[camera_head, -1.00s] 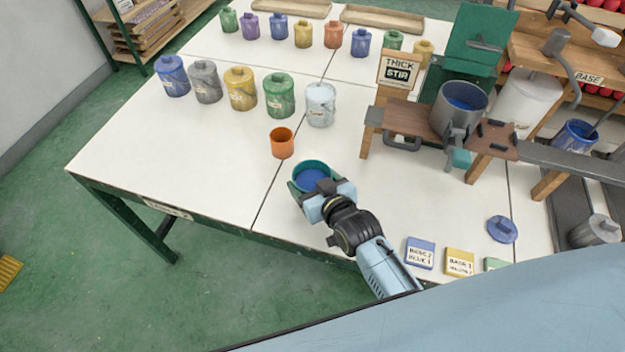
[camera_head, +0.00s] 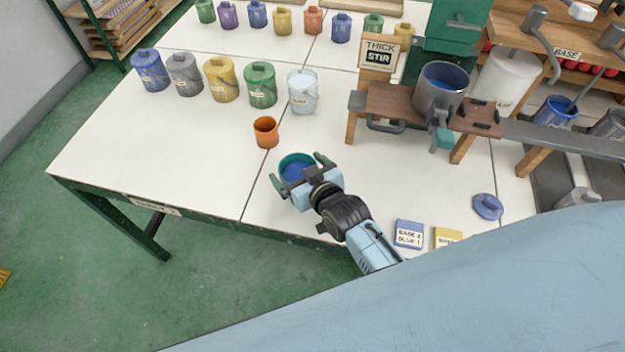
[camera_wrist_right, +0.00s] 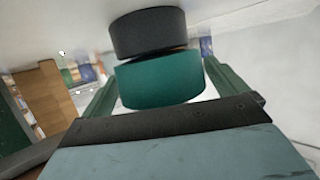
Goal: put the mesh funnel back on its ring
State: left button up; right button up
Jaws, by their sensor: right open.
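I cannot make out a mesh funnel or an empty ring for it in either view. A teal cup (camera_head: 297,160) with blue paint in it stands upright near the table's front edge. My right gripper (camera_head: 299,171) is open at the near side of this cup, with one finger to each side. In the right wrist view the teal cup (camera_wrist_right: 160,80) is between the spread fingers, with gaps on both sides. A dark round piece (camera_wrist_right: 147,32) shows just above it there; I cannot tell what it is. My left gripper is not in view.
An orange cup (camera_head: 266,133) stands just behind the teal one. A wooden stand (camera_head: 390,101) holds a grey pot (camera_head: 440,90) of blue paint to the right. Several lidded paint pots line the back. A blue lid (camera_head: 488,206) and label cards lie front right. The table's left is clear.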

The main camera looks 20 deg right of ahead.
jog(key=p+v, duration=0.1)
jog(key=v, duration=1.1)
jog(key=shift+r+p, duration=0.2)
jog(key=shift+p, duration=0.2)
